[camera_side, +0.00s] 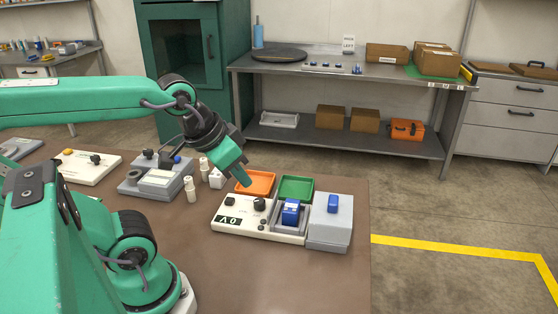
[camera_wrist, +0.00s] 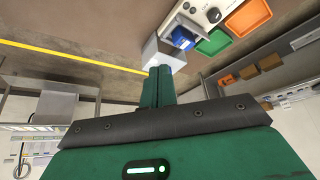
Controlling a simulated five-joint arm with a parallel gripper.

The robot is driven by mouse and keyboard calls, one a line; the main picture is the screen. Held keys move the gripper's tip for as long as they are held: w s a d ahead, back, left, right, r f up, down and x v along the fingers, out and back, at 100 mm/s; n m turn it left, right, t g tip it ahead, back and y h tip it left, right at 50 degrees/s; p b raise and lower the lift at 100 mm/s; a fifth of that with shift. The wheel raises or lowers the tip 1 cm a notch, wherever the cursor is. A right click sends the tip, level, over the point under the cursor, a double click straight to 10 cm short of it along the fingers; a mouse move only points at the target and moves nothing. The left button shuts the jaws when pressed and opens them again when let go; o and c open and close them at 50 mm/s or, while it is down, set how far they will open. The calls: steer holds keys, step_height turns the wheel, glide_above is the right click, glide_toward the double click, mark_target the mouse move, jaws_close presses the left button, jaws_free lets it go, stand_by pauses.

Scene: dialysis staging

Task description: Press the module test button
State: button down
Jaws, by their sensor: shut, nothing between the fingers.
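A white test module (camera_side: 235,214) lies on the brown table with a dark display, black knobs and small dark round controls. A blue block (camera_side: 291,212) sits in the grey-framed recess at its right part. I cannot tell which control is the test button. My gripper (camera_side: 244,182) is shut and empty, tilted down, in the air near the back left of the module in the side view. In the wrist view its fingers (camera_wrist: 160,72) are together and overlap a grey box (camera_wrist: 163,50) in the picture. The module (camera_wrist: 201,12) is partly cut off at the top there.
An orange tray (camera_side: 257,182) and a green tray (camera_side: 296,188) lie behind the module. The grey box, with a blue piece (camera_side: 332,203) on top, stands at its right. White bottles (camera_side: 190,190) and a grey device (camera_side: 160,180) stand left. The front of the table (camera_side: 270,275) is clear.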

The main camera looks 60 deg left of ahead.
steer(key=shift+w+a, duration=0.1)
steer(key=n+g, duration=0.6)
steer(key=n, duration=0.3)
glide_above(229, 199)
step_height(229, 199, down, 6)
steer(key=shift+f, duration=0.1)
step_height(229, 199, down, 14)
steer(key=shift+r, duration=0.1)
stand_by(0.9)
